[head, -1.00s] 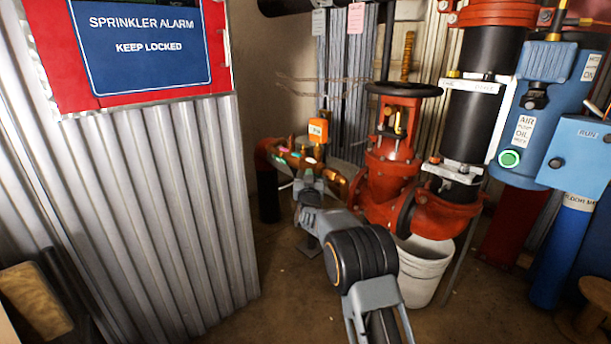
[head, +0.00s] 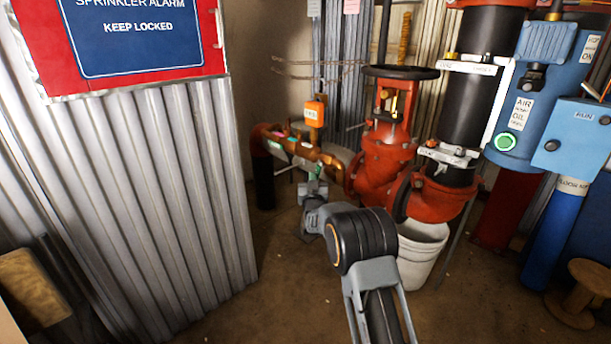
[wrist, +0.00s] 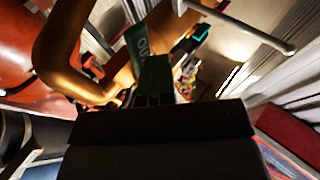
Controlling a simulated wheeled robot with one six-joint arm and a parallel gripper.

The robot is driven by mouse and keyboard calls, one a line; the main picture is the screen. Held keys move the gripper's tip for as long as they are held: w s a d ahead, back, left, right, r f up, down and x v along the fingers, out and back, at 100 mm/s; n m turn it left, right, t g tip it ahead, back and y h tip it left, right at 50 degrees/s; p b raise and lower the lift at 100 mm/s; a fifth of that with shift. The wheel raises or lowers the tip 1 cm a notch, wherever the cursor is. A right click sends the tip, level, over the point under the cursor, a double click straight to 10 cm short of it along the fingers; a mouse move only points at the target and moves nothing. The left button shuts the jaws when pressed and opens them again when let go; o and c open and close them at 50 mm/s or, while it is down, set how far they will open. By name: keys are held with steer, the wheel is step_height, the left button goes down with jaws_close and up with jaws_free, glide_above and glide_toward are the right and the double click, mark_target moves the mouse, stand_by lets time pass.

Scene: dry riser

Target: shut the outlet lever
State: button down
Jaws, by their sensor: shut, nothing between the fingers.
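A copper pipe assembly (head: 295,147) with green and pink tags runs from a red elbow at the left toward the red valve body. A pale rod-like handle (head: 284,168) sticks out below it to the left. In the wrist view a silver rod with a rounded end (wrist: 245,28) crosses the upper right; it may be the outlet lever, but I cannot tell for sure. A green tag with white letters (wrist: 138,40) is just ahead of my gripper (wrist: 155,90), beside a curved copper pipe (wrist: 62,50). My gripper (head: 316,178) is shut and empty, just below the copper pipe. Contact is unclear.
The red valve (head: 385,155) with a black handwheel stands right of my arm. A white bucket (head: 422,255) sits beneath it. An orange box (head: 315,113) is above the copper pipe. A corrugated panel (head: 150,200) fills the left. Floor between is open.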

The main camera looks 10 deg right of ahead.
steer(key=shift+s+d+f+g+h, duration=0.2)
steer(key=shift+d+f, duration=0.25)
steer(key=shift+f, duration=0.15)
steer(key=shift+s+d+f+g+h, duration=0.1)
steer(key=shift+d+f+g, duration=0.1)
steer(key=shift+d+f, duration=0.35)
steer(key=shift+a, duration=0.1)
steer(key=s+a, duration=0.2)
steer(key=a, duration=0.3)
steer(key=shift+s+a+r, duration=0.15)
steer(key=shift+a+r, duration=0.05)
steer(key=shift+a, duration=0.2)
